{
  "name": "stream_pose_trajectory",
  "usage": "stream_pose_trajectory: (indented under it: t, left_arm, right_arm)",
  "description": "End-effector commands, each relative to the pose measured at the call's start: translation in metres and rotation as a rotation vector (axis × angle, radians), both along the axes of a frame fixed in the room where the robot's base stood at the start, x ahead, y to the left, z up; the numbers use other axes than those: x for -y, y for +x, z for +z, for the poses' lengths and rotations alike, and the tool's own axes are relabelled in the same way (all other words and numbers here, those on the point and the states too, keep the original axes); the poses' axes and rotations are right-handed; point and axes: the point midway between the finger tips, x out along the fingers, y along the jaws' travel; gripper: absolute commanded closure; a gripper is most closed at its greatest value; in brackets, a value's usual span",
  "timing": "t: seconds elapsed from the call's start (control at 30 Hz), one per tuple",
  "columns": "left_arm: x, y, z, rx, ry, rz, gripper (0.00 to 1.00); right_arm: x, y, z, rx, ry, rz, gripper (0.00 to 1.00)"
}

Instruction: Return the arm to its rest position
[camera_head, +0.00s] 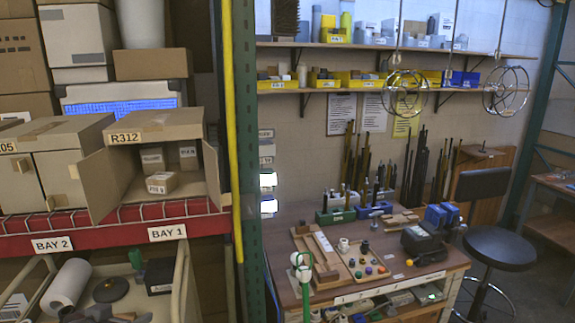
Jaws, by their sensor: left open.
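My left gripper (106,316) shows only in part at the bottom edge on the left, as a dark grey shape over the cream cart (181,282). It is open, and I see nothing between its fingers. The rest of its arm is out of the picture. My right gripper is not in view. A wooden tray (350,243) with small white, black and coloured parts lies on the workbench (440,262), well to the right of my left gripper. A green stand with white fittings (301,272) stands at the bench's front left.
The cart holds a white roll (69,285), a black disc (111,289) and a black box (159,276). Above it, a red shelf beam (110,232) carries cardboard boxes (156,127). A green post (245,150) divides shelf from bench. A black stool (499,248) stands at right.

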Motion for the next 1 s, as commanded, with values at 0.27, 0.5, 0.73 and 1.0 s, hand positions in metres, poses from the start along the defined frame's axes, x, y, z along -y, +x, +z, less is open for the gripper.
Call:
stream_pose_trajectory:
  t: [0.27, 0.5, 0.73, 1.0]
  left_arm:
    - [0.026, -0.129, -0.109, -0.311, 0.049, 0.078, 0.18]
    - [0.037, -0.232, -0.148, -0.542, 0.076, 0.164, 0.18]
    - [0.045, -0.306, -0.159, -0.71, 0.082, 0.239, 0.18]
    - [0.039, -0.298, -0.22, -0.752, 0.083, 0.245, 0.18]
  right_arm:
    - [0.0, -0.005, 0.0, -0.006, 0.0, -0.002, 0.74]
    - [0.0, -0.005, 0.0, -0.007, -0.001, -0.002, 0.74]
    - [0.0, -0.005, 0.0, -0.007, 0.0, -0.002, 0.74]
    - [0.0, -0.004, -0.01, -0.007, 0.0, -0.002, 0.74]
